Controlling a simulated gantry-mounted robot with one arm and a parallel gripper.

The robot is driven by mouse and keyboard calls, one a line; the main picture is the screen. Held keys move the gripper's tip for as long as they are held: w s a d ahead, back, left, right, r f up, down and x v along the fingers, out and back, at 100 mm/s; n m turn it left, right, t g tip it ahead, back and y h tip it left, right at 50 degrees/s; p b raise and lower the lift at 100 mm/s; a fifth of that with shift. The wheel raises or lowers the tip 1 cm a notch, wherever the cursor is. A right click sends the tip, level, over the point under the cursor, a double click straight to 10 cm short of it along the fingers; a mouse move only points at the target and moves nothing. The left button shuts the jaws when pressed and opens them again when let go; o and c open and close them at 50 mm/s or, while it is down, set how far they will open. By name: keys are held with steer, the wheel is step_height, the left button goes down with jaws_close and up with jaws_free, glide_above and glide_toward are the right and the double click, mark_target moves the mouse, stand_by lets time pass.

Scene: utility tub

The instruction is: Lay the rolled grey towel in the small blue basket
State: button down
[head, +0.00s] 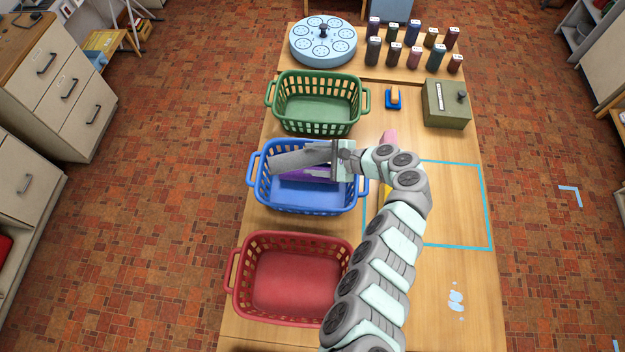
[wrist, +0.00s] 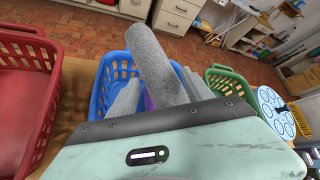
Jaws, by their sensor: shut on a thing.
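The rolled grey towel (head: 293,160) is a thick grey roll, and it also shows in the wrist view (wrist: 158,62). My gripper (head: 330,157) is shut on one end of it. The towel points left over the blue basket (head: 306,208), and its far end overlaps the basket's left rim in the head view. It seems to be above the basket floor, but the exact height is hard to tell. A purple thing (head: 310,176) shows beneath the towel in the basket, partly hidden. The gripper's fingers (wrist: 160,97) flank the towel in the wrist view.
A green basket (head: 318,127) stands behind the blue one and a red basket (head: 290,318) in front; both look empty. A pink thing (head: 389,137) and a yellow thing (head: 386,191) lie partly hidden by my arm. A blue-taped area (head: 487,208) lies right. Bottles and a round blue container (head: 323,42) stand behind.

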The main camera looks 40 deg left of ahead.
step_height(320, 180, down, 15)
steer(key=b, duration=0.8)
steer(key=shift+r, duration=0.15)
steer(key=shift+c, duration=2)
jaws_free()
steer(key=shift+r, duration=0.1)
steer(key=shift+r, duration=0.15)
steer(key=p+v, duration=0.2)
steer(key=v, duration=1)
steer(key=shift+r+p, duration=0.15)
steer(key=shift+p, duration=0.2)
